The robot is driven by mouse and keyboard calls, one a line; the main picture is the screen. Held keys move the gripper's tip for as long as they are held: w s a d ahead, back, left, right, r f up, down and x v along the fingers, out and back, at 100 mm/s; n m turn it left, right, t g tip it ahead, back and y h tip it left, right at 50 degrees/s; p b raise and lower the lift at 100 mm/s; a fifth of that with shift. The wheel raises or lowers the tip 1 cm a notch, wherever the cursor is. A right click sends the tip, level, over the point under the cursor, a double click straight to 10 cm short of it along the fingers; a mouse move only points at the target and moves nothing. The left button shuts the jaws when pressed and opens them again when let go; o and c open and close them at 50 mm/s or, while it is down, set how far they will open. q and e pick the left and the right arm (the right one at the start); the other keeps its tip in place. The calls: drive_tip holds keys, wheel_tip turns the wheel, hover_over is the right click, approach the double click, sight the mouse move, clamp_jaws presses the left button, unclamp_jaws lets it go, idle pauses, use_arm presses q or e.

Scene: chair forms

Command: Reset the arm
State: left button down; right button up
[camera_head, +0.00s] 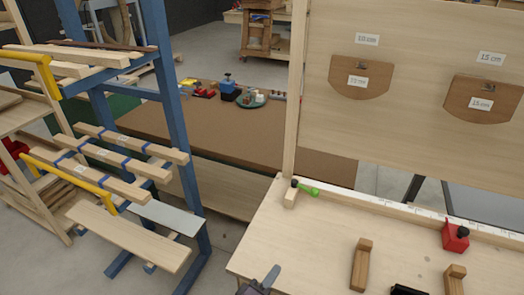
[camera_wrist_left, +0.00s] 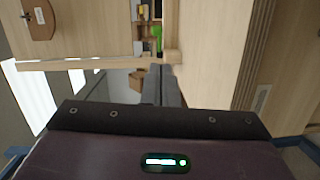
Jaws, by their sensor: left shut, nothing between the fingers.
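My left gripper (camera_head: 262,280) shows at the bottom edge of the head view, by the near left corner of the light wooden workbench (camera_head: 310,245). My right gripper does not show in either view.
On the bench are a green-handled tool (camera_head: 307,189), a red block with a black knob (camera_head: 455,236) and wooden pieces (camera_head: 361,264). A blue-post rack (camera_head: 178,110) holding boards stands at left. Wooden seat forms (camera_head: 361,77) hang on the upright panel.

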use_arm(q)
drive_tip(key=s+a+m+g+y, duration=0.2)
drive_tip(key=a+m+g+y, duration=0.5)
drive_tip(key=a, duration=0.5)
drive_tip(key=s+a+r+m+g+y, duration=0.2)
drive_tip(key=s+a+r+m+g, duration=0.25)
drive_tip(key=s+a, duration=0.5)
wheel_tip(320, 180, down, 32)
drive_tip(key=s+m+b, duration=0.1)
drive_tip(key=s+b, duration=0.1)
drive_tip(key=s+a+f+g+b, duration=0.1)
drive_tip(key=s+a+f, duration=0.1)
drive_tip(key=s+f, duration=0.8)
drive_tip(key=s+a+f+g, duration=0.1)
drive_tip(key=s+f, duration=0.8)
drive_tip(key=shift+s+a+f+b, duration=0.35)
drive_tip(key=shift+f, duration=0.05)
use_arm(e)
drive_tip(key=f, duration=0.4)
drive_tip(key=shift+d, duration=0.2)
